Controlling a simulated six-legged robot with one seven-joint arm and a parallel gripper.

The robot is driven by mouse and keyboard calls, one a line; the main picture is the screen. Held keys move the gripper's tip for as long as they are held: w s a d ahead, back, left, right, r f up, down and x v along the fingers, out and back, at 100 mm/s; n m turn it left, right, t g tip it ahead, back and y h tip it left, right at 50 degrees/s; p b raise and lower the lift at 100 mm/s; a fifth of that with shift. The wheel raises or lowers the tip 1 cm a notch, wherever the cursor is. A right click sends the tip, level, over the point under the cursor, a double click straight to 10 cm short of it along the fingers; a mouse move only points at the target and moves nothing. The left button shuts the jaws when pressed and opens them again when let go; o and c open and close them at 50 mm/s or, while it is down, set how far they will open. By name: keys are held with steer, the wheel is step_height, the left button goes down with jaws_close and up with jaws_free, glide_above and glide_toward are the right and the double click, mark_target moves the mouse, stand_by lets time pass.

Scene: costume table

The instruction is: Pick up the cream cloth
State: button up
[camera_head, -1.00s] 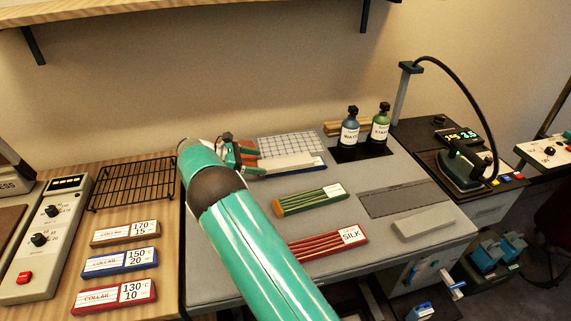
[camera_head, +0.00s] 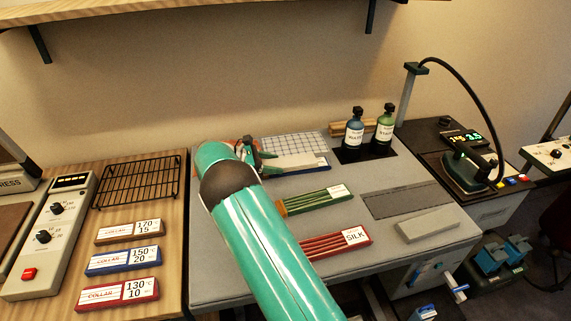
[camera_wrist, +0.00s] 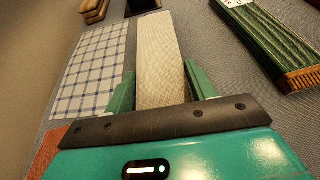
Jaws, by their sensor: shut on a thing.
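The cream cloth (camera_wrist: 161,55) is a long pale strip in the wrist view, pointing away from my gripper (camera_wrist: 161,88). Its near end lies between the two green fingers, which touch its sides. My gripper is shut on it. In the head view the cream cloth (camera_head: 297,162) lies along the front of a checked cloth, and my gripper (camera_head: 256,159) is at its left end. My arm and gripper hide that end. I cannot tell whether the cloth is clear of the table.
The checked cloth (camera_head: 295,147) is just behind. A green-edged bundle (camera_head: 312,200) and a red SILK bundle (camera_head: 335,243) lie in front. Two bottles, blue (camera_head: 354,132) and green (camera_head: 384,130), stand at the back right. A wire rack (camera_head: 138,182) is on the left.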

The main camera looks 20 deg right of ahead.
steer(key=shift+r, duration=0.15)
steer(key=shift+r, duration=0.25)
steer(key=r, duration=0.3)
steer(key=shift+s+d, duration=0.1)
steer(key=shift+s, duration=0.15)
steer(key=s+d+r, duration=0.2)
steer(key=s+r, duration=0.2)
steer(key=s, duration=0.2)
steer(key=s+d+r, duration=0.3)
steer(key=s+r, duration=0.2)
steer(key=s, duration=0.1)
steer(key=shift+d, duration=0.25)
steer(key=shift+s+a+r, duration=0.1)
